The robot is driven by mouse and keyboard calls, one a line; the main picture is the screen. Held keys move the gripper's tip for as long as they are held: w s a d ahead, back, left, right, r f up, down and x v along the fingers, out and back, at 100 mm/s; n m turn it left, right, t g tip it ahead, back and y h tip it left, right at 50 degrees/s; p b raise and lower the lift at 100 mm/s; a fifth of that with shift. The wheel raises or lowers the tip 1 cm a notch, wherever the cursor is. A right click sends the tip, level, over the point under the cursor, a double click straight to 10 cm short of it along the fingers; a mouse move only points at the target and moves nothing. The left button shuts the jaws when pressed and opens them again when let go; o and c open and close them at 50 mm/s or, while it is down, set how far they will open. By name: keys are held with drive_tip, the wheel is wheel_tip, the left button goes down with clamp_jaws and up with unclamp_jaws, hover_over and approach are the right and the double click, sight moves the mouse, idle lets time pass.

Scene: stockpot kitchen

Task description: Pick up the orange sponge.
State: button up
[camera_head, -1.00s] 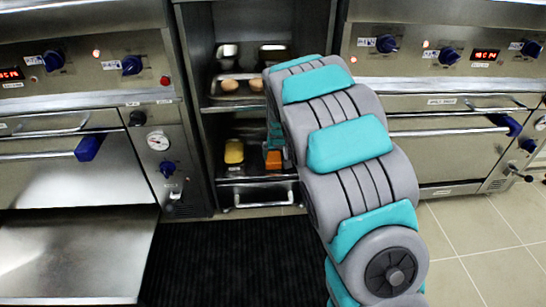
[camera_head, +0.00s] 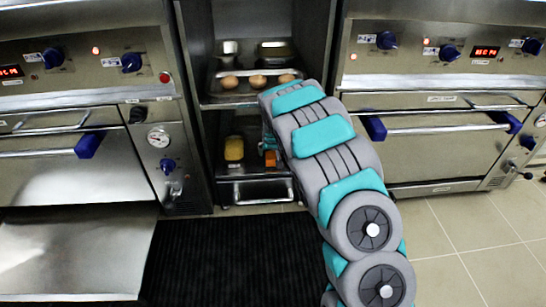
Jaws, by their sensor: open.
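The orange sponge (camera_head: 270,159) is on the lower shelf of the open cabinet between the two ovens, partly hidden by my arm. A yellow sponge-like block (camera_head: 234,148) is to its left on the same shelf. My gripper (camera_head: 267,143) is inside the lower compartment, right at the orange sponge. Most of the gripper is hidden behind my arm. It is open, and its fingertips cannot be made out clearly.
A tray (camera_head: 222,98) with several round brown items stands on the shelf above. Cabinet walls stand close on both sides. A drawer handle (camera_head: 262,196) is below. A dark mat (camera_head: 235,260) covers the floor.

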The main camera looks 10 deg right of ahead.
drive_tip(key=shift+x, duration=1.35)
drive_tip(key=c, duration=1.2)
drive_tip(key=shift+r, duration=0.15)
drive_tip(key=shift+c, duration=0.2)
drive_tip(key=shift+r, duration=0.85)
wheel_tip(320, 180, up, 2)
drive_tip(key=shift+r, duration=0.1)
drive_tip(key=s+p, duration=0.1)
drive_tip(key=s, duration=1.5)
drive_tip(key=shift+r, duration=0.5)
